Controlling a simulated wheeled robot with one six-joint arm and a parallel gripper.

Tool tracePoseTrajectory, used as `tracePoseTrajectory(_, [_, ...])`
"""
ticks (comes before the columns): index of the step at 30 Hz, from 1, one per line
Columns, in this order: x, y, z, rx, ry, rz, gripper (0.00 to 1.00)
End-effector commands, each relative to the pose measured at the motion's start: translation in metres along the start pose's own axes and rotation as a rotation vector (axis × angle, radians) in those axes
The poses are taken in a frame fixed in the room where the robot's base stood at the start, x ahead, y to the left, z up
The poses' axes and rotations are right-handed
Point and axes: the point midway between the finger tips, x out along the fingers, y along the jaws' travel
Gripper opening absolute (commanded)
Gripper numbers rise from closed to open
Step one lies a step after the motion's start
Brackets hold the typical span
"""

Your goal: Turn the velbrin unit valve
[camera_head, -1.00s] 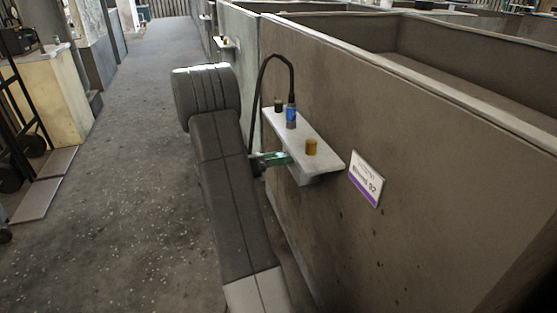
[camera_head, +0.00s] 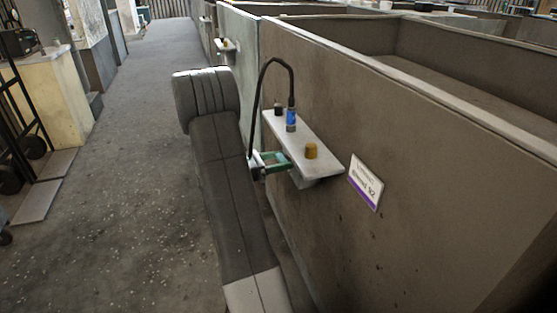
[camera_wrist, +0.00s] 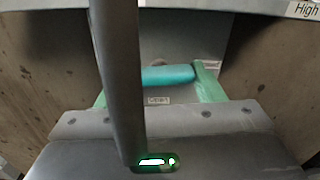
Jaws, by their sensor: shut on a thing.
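A teal valve handle (camera_wrist: 168,75) shows in the wrist view, lying crosswise between the green fingers of my gripper (camera_wrist: 160,88). A small label reading "Open" sits just below it. My gripper is shut on the handle. In the head view my gripper (camera_head: 270,162) is at the left side of the pale shelf (camera_head: 329,168) on the brown wall, at about the shelf's underside. A dark cable crosses the wrist view and hides part of the left finger and handle. The valve's body cannot be made out.
A purple-edged sign (camera_head: 366,183) is on the brown wall (camera_head: 420,190). Open floor (camera_head: 110,220) lies left of my arm.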

Motion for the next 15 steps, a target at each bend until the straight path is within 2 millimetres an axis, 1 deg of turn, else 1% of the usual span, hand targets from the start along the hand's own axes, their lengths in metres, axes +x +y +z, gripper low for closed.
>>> tracePoseTrajectory(3, [-0.0001, 0.0005, -0.0004, 0.081, 0.001, 0.000, 0.39])
tracePoseTrajectory(6, [-0.0001, 0.0006, -0.0003, 0.120, 0.001, 0.000, 0.39])
tracePoseTrajectory(15, [-0.0001, 0.0006, -0.0002, 0.132, 0.001, 0.000, 0.39])
